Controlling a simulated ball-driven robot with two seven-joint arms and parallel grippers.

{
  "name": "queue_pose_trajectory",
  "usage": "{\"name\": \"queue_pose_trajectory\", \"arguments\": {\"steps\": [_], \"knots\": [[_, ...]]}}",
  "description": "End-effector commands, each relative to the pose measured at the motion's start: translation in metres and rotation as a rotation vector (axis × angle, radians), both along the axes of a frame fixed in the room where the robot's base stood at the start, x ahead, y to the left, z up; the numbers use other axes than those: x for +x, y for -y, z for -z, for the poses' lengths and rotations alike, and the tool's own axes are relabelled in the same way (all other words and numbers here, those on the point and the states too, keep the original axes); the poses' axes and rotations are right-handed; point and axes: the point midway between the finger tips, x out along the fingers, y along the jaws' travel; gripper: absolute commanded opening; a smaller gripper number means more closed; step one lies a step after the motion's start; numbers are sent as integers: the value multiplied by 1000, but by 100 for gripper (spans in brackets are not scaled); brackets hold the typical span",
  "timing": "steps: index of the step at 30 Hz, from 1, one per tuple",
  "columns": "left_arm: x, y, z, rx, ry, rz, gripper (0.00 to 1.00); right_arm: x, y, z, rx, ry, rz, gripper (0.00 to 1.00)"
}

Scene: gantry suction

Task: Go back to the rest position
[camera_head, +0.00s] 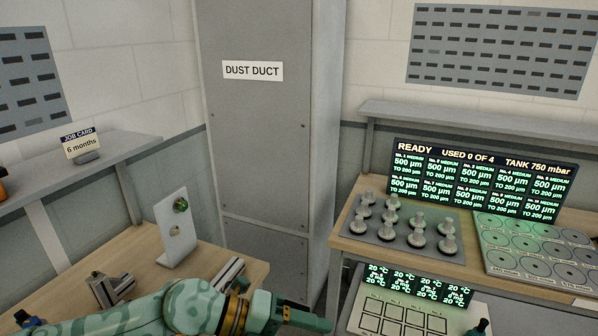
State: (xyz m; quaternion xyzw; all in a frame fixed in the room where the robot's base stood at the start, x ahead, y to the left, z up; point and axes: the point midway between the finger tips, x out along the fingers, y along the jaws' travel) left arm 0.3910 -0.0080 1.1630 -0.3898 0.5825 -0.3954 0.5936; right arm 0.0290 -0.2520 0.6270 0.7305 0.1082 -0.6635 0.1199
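My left arm comes in along the bottom edge from the left, with a teal patterned cover. Its gripper (308,318) points right, low in front of the gap between the left bench (65,290) and the right bench (400,253). The fingers are seen from the side and partly cut off, so I cannot tell whether they are open or shut. No object shows in them. My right gripper cannot be made out; a small dark greenish piece (481,327) at the bottom edge is unclear.
Several knobbed pieces stand on a grey plate (372,236). A lit display (480,178) reads READY, used 0 of 4, tank 750 mbar. A disc tray (535,250) lies at right. A keypad panel (400,318) sits below. An upright grey plate (172,218) stands on the left bench.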

Motion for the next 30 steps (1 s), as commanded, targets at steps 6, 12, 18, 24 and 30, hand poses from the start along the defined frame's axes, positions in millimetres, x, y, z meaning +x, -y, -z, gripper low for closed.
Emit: {"name": "queue_pose_trajectory", "arguments": {"steps": [6,12,18,24,30], "knots": [[19,3,-113,-805,-71,-587,57,1,0,0,0,1,0,43],[44,-147,-45,-866,-289,-1475,57,1,0,0,-1,1,0,43],[-15,-238,45,-570,-474,-1967,57,1,0,0,0,2,0,43],[-86,-287,97,-259,-611,-2214,57,1,0,0,0,2,0,43],[-125,-300,156,-44,-732,-2292,57,2,0,6,0,3,0,43]]}}
